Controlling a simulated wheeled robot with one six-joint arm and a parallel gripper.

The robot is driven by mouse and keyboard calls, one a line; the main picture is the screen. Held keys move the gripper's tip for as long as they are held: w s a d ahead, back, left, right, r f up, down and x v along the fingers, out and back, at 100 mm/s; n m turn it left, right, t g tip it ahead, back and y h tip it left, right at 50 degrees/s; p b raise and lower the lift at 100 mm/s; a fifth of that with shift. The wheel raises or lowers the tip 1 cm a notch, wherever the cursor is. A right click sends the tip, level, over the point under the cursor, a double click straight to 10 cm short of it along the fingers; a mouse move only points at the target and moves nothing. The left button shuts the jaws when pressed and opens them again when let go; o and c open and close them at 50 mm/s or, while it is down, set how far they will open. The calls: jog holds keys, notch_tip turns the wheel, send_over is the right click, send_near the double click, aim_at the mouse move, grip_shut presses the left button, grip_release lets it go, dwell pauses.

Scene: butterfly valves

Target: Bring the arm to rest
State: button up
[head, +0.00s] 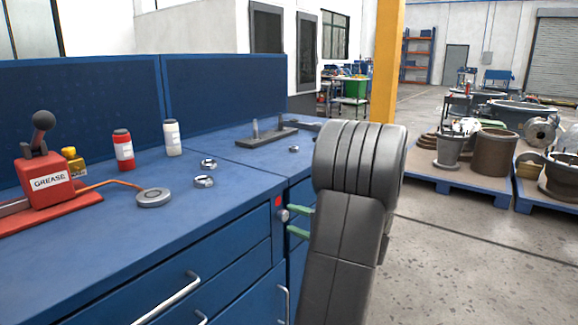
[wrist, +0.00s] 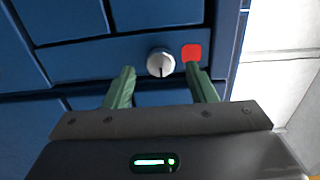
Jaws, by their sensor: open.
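My gripper (head: 300,221) is at the front right corner of the blue workbench, with its two green fingers pointing at the bench front. My dark grey arm hides the rest of it in the head view. In the wrist view my gripper (wrist: 163,78) is open and empty, its fingers spread apart. A round silver knob (wrist: 160,62) on the blue front lies between and beyond the fingertips. It also shows in the head view (head: 283,215). A red square (wrist: 192,52) sits right of the knob, close to the right fingertip. Contact cannot be told.
The blue bench top (head: 110,235) carries a red grease pump (head: 45,180), a red bottle (head: 123,150), a white bottle (head: 172,138) and small metal rings (head: 204,181). Drawer handles (head: 168,298) stick out below. Open concrete floor (head: 470,265) lies right, before loaded pallets (head: 455,186).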

jog(key=shift+x, duration=1.35)
